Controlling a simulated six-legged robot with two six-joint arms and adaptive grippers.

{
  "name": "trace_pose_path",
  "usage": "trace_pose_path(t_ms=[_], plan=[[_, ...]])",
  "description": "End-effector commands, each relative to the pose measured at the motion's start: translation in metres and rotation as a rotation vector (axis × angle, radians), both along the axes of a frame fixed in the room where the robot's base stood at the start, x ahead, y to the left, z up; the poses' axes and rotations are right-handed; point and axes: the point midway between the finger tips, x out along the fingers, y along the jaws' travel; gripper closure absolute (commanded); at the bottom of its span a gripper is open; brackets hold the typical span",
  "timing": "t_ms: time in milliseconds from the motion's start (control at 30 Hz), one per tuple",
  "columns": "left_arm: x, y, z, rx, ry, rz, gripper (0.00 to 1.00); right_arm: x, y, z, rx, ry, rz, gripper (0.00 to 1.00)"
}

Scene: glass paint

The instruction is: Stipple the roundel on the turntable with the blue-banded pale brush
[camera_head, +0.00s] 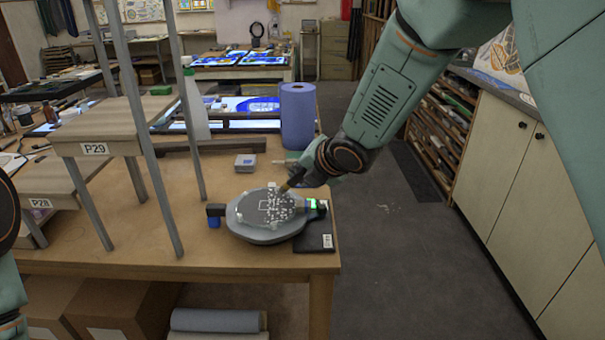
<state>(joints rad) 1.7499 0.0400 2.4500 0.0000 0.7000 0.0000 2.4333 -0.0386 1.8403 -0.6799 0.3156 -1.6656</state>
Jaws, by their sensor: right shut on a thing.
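The turntable (262,236) is a round grey stand near the front right corner of the wooden table. The roundel (245,212) lies on it as a flat grey disc with white specks and a pale square outline. My right gripper (299,180) is above the disc's upper right edge, shut on a brush (290,186). A short tan part of the brush shows, slanting down left towards the disc. Its blue band cannot be made out, and I cannot tell whether its tip touches the roundel. My left gripper is out of view; part of my left arm shows at the left edge.
A black pad (316,238) with a label lies right of the turntable, and a dark block with a blue part (214,221) at its left. A blue roll (297,115) stands behind. Racks P29 (95,149) and P28 (40,203) stand left, with upright metal posts.

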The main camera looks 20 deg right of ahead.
Motion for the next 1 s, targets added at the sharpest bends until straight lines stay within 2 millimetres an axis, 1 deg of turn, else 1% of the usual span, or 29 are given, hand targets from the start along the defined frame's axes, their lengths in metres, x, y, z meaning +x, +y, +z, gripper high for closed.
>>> trace_pose_path(t_ms=[33, 200, 567, 900, 1000], plan=[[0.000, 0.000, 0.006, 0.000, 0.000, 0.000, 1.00, 0.001, 0.000, 0.007, 0.000, -0.003, 0.000, 1.00], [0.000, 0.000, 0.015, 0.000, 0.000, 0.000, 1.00, 0.001, 0.000, 0.019, 0.001, -0.004, 0.001, 1.00], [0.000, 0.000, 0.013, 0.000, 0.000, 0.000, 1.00, 0.001, 0.001, 0.019, 0.000, -0.006, 0.002, 1.00], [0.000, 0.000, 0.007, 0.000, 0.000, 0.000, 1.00, -0.012, 0.024, 0.019, -0.001, -0.007, 0.002, 1.00], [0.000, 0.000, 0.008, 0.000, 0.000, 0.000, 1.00, -0.016, 0.032, 0.019, -0.001, -0.006, 0.003, 1.00]])
